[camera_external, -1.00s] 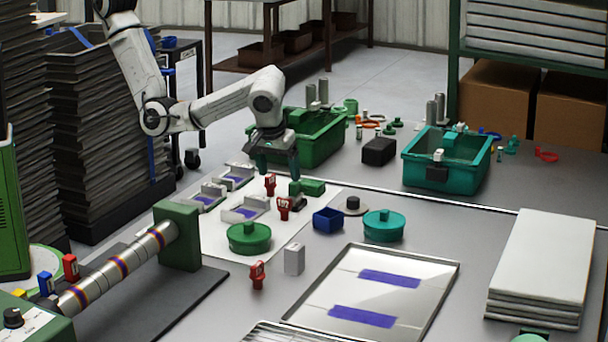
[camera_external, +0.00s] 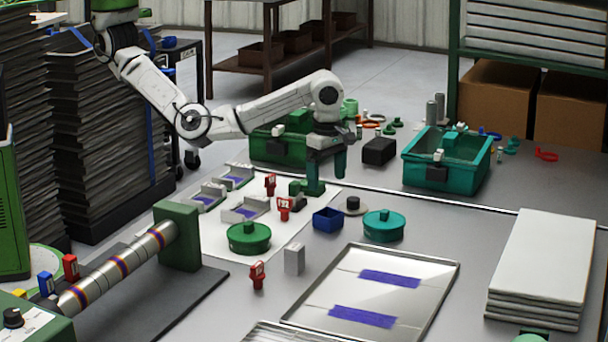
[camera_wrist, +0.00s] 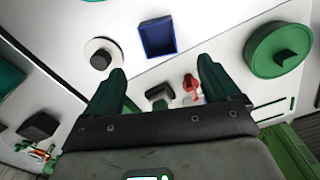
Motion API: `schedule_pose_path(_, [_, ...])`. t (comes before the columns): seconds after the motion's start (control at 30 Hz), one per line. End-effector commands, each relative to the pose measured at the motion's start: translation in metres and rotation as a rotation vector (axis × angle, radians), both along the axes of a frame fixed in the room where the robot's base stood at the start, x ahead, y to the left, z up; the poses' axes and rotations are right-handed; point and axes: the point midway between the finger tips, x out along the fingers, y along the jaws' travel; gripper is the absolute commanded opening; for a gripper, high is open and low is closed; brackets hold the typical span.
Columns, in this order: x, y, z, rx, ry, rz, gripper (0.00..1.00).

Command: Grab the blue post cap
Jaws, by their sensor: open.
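A small, square, open-topped blue post cap (camera_external: 328,220) stands on the bench near the middle. In the wrist view, the blue cap (camera_wrist: 157,37) lies just beyond the fingertips, roughly centred between them. My gripper (camera_external: 327,184) is above the bench, on the far side of the cap and apart from it. In the wrist view, my gripper (camera_wrist: 161,66) has its two dark green fingers spread wide with nothing held between them.
A round green lidded piece (camera_external: 249,238) is left of the cap, and a teal one (camera_external: 383,225) right. A dark knob on a pale disc (camera_external: 353,205) stands close by. Red tags (camera_external: 284,208) stand left. A metal tray (camera_external: 440,276) lies in front; a teal bin (camera_external: 420,170) is behind right.

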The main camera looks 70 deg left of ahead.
Motion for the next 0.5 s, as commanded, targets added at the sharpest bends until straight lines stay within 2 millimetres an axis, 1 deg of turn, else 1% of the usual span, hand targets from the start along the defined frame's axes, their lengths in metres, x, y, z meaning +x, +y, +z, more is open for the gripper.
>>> schedule_pose_path(0.13, [0.002, -0.002, -0.009, -0.010, 0.009, 0.046, 0.89])
schedule_pose_path(0.3, [0.002, -0.002, -0.035, -0.009, 0.010, 0.044, 0.89])
schedule_pose_path(0.4, [0.002, -0.002, -0.047, -0.009, 0.010, 0.044, 0.89])
schedule_pose_path(0.5, [0.002, -0.002, -0.053, -0.010, 0.008, 0.043, 0.89])
